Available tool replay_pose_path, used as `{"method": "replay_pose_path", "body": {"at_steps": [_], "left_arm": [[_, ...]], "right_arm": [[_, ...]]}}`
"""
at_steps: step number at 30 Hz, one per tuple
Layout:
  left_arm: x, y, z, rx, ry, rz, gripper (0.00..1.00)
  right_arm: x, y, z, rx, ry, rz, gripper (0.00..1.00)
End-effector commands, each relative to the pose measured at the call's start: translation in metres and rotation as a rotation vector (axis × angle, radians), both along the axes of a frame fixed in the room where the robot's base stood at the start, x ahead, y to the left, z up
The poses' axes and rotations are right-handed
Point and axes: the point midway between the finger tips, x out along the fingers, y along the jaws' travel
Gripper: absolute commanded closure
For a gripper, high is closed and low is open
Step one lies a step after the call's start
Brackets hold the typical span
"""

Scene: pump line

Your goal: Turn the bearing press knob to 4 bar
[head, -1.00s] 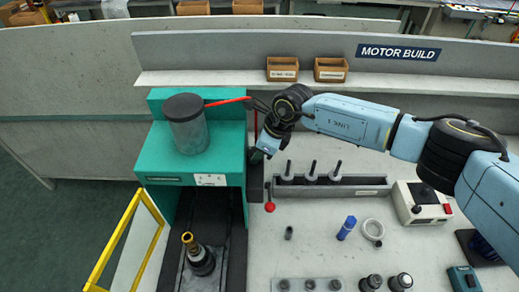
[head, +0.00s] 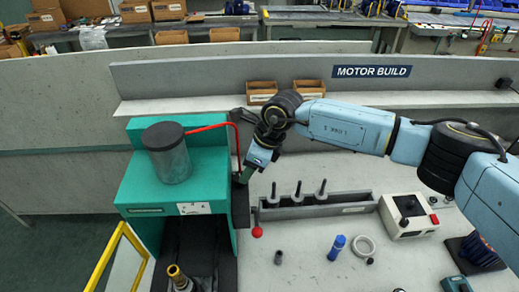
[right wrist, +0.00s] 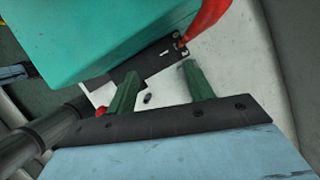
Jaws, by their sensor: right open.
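The bearing press (head: 170,190) is a teal housing at the left of the bench, with a dark-capped cylinder (head: 167,160) on top and a red hose (head: 210,127). My right gripper (head: 243,178) points down beside the press's right side. In the right wrist view its two green fingers (right wrist: 160,72) are apart with nothing held between them. A black bracket (right wrist: 155,62) on the press lies just beyond the fingertips. I cannot make out the knob or its pressure reading; the gripper may cover it. My left gripper is out of view.
A lever with a red ball (head: 257,231) hangs right of the press. A grey rack (head: 345,204) with several upright pins stands beyond it. A yellow-framed guard (head: 110,255) is at the left. A control box (head: 408,215) stands at the right.

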Motion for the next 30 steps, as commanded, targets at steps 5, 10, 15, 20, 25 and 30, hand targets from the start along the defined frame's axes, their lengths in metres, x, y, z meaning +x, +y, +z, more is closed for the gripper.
{"method": "replay_pose_path", "body": {"at_steps": [5, 10, 15, 20, 25, 30], "left_arm": [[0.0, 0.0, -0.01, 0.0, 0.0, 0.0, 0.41], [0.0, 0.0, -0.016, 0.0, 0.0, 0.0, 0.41], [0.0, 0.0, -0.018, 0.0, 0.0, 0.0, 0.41], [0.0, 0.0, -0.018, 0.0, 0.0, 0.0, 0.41], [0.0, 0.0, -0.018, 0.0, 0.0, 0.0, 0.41], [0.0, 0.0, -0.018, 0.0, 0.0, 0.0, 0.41]], "right_arm": [[-0.004, -0.016, 0.038, 0.001, -0.004, 0.001, 0.48], [-0.008, -0.026, 0.065, 0.0, -0.003, 0.0, 0.48], [-0.01, -0.031, 0.078, 0.0, -0.001, 0.001, 0.48], [-0.01, -0.032, 0.081, 0.0, 0.0, 0.001, 0.48], [-0.01, -0.032, 0.08, 0.0, 0.0, 0.0, 0.48], [-0.01, -0.032, 0.08, 0.0, 0.0, 0.0, 0.48]]}}
